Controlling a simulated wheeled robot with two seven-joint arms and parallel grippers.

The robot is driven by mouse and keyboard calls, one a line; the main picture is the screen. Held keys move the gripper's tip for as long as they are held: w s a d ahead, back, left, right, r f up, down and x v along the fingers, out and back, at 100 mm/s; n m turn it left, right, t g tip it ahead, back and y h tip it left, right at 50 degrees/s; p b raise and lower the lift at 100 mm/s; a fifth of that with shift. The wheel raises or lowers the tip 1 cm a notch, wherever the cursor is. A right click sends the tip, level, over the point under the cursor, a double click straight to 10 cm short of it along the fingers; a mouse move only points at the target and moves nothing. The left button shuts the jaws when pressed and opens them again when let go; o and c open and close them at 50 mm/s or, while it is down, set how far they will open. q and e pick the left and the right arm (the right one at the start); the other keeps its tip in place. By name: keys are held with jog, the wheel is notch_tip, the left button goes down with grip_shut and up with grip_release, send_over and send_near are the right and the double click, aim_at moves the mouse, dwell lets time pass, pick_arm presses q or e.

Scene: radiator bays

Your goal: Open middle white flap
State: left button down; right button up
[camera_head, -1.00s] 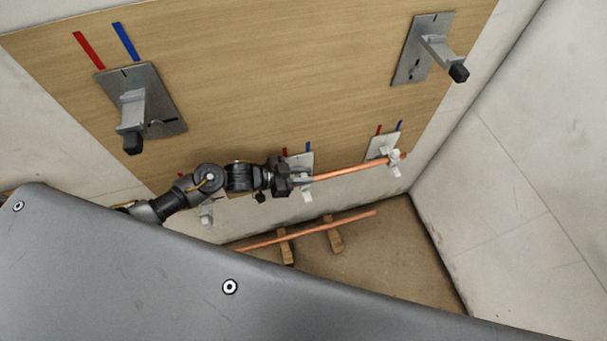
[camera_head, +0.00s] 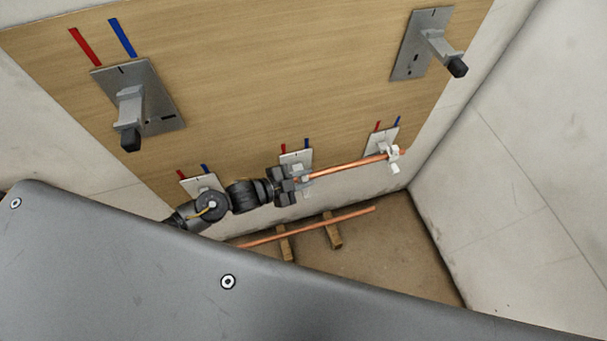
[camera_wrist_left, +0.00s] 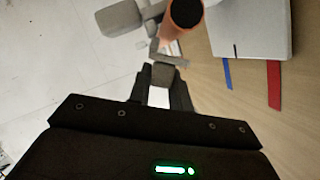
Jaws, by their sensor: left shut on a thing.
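The middle bracket plate (camera_head: 296,159) is on the wooden board under short red and blue marks, and shows pale in the left wrist view (camera_wrist_left: 250,28). A copper pipe (camera_head: 350,166) runs from the middle bracket to the right bracket. My left gripper (camera_head: 296,179) is at the middle bracket, by the pipe's left end. Its fingers (camera_wrist_left: 162,80) are shut on a small pale piece at the bracket, which I take to be the middle white flap; the fingers mostly hide it. The pipe's round end (camera_wrist_left: 186,13) is just beyond the fingertips.
The right bracket (camera_head: 382,142) has a white clamp (camera_head: 393,158) around the pipe. The left bracket plate (camera_head: 199,184) is partly behind my arm. Two larger brackets (camera_head: 137,98) (camera_head: 423,44) stick out higher up. A second copper pipe (camera_head: 340,222) lies on wooden blocks on the floor.

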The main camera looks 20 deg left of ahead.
aim_at(307, 196)
pick_arm(q)
jog(key=shift+s+d+f+m+t+b, duration=0.15)
jog(key=shift+s+f+m+t+b, duration=0.15)
jog(key=shift+m, duration=0.2)
jog(key=shift+s+d+f+m+t+b, duration=0.1)
jog(key=shift+s+d+m+t+b, duration=0.1)
jog(key=shift+m+t, duration=0.25)
jog(key=shift+s+d+f+m+t+b, duration=0.15)
jog(key=shift+s+m+t+b, duration=0.15)
jog(key=shift+m, duration=0.45)
jog(key=m, duration=0.1)
jog(key=m+t+b, duration=0.1)
jog(key=shift+s+d+f+m+b, duration=0.2)
jog(key=shift+s+f+m+b, duration=0.1)
jog(key=shift+f+m+b, duration=0.1)
jog(key=shift+s+f+m+t, duration=0.1)
jog(key=shift+m+t, duration=0.35)
jog(key=shift+m, duration=0.15)
pick_arm(e)
jog(key=w+a, duration=0.2)
jog(key=w, duration=0.5)
jog(key=shift+w+a+r+t, duration=0.2)
jog(key=shift+w+r+t, duration=0.1)
jog(key=shift+w, duration=0.1)
